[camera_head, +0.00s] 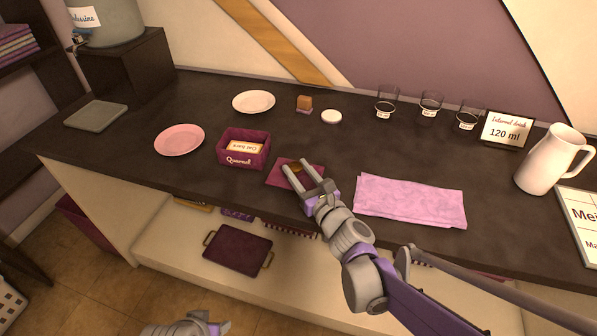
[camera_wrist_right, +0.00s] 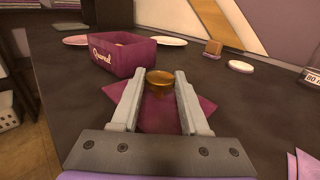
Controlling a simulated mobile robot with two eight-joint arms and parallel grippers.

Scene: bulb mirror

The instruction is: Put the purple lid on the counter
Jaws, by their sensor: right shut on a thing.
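The purple lid (camera_head: 281,179) is a flat dark purple square with a round gold-brown knob; it also shows in the right wrist view (camera_wrist_right: 198,108). My right gripper (camera_head: 304,170) is shut on the knob, with one finger on each side. The lid is over the counter (camera_head: 330,150), right of the open purple box (camera_head: 232,161); I cannot tell whether it touches the counter. Part of my left arm's end, seemingly the left gripper (camera_head: 205,326), shows at the bottom edge; its fingers are not clear.
The box holds an orange-and-white card. A pink plate (camera_head: 180,140) is left of it, a white plate (camera_head: 253,102) behind. A folded pink cloth (camera_head: 410,202) lies right of my gripper. Several glasses, a sign and a white jug (camera_head: 548,160) stand at back right.

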